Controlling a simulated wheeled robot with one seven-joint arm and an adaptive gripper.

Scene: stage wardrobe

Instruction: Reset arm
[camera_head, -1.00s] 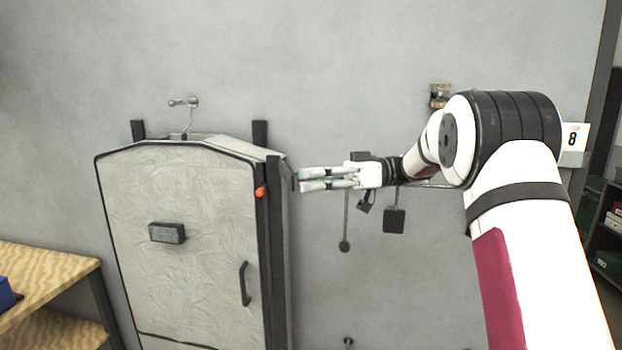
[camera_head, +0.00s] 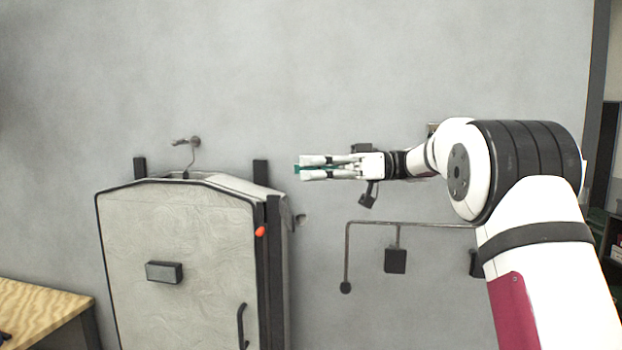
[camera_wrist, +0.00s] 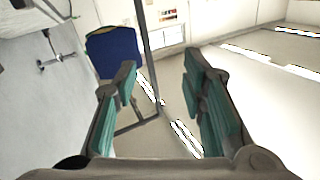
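My gripper (camera_head: 302,169) is stretched out to the left in the head view, in front of the grey wall. Its pale fingers with green pads point left, above and to the right of the grey garment case's upper edge. In the wrist view my gripper (camera_wrist: 159,75) shows its two fingers spread apart, with nothing between the pads. It is open and empty. My white arm with black bands reaches in from the lower right of the head view.
A grey garment case (camera_head: 205,285) with a handle and an orange tab (camera_head: 260,231) hangs by the wall. A wooden table (camera_head: 45,312) is at lower left. A wall rail (camera_head: 370,222) runs below my forearm. The wrist view shows a blue panel (camera_wrist: 114,54) by a pole.

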